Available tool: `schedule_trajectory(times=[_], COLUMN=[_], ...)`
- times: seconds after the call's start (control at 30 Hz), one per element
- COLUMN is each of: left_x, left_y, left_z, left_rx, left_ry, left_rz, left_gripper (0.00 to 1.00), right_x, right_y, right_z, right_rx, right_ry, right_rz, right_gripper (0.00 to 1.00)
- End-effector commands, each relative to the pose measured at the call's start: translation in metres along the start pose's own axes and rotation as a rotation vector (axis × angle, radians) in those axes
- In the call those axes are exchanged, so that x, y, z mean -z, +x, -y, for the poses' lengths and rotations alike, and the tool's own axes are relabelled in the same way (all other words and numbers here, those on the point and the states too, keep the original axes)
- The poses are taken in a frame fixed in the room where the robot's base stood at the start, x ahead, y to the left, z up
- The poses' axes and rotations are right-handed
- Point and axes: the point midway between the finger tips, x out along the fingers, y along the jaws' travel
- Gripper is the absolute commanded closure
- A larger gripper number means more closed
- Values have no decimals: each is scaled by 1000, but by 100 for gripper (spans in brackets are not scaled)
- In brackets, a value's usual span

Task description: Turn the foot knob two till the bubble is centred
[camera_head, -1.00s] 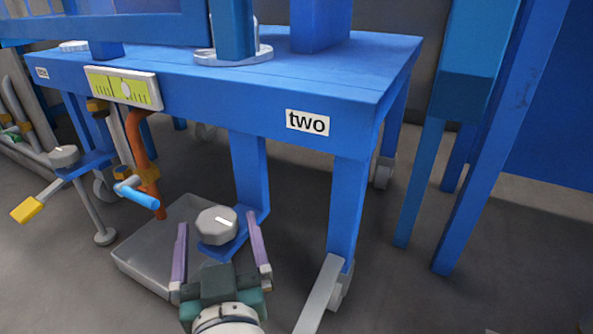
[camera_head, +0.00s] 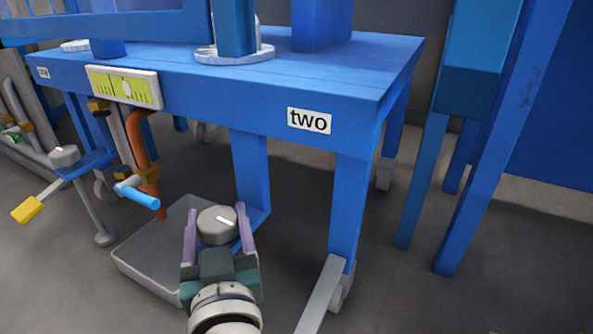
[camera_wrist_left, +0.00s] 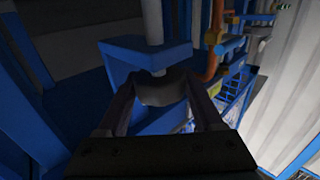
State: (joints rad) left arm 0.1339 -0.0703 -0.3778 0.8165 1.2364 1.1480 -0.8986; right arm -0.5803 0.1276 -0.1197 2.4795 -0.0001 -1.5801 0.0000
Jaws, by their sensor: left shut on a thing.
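The foot knob two (camera_head: 217,224) is a grey round knob with a white mark on top, low under the blue bench near the "two" label (camera_head: 310,121). My left gripper (camera_head: 218,236) is shut on it, with one purple finger on each side. In the left wrist view the knob (camera_wrist_left: 162,90) shows dark between the fingers, against a blue bracket (camera_wrist_left: 145,58). The yellow-green level (camera_head: 124,88) is on the bench's front edge, with a pale round bubble near the middle of its window; exact centring is hard to judge. My right gripper is not in view.
A grey tray (camera_head: 140,262) lies on the floor left of the knob. An orange pipe (camera_head: 144,165) with a blue-handled valve (camera_head: 140,195) hangs above it. Another foot knob (camera_head: 64,157) and a yellow-ended lever (camera_head: 28,209) are at the left. A bench leg (camera_head: 345,210) stands at right.

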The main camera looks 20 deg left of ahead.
Motion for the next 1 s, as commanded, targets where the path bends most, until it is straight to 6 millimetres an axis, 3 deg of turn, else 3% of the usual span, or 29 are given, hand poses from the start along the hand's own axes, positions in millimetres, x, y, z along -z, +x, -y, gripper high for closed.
schedule_trajectory(times=[0.27, 0.57, 1.0], left_x=[0, 1, 0], left_y=[0, 0, 0], left_z=[0, 1, 2], left_rx=[0, -56, -351], left_ry=[0, 4, 6], left_rz=[0, 1, 2], left_gripper=[88, 88, 88], right_x=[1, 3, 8], right_y=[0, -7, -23], right_z=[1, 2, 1], right_rx=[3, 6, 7], right_ry=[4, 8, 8], right_rz=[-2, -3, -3], right_gripper=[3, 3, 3])
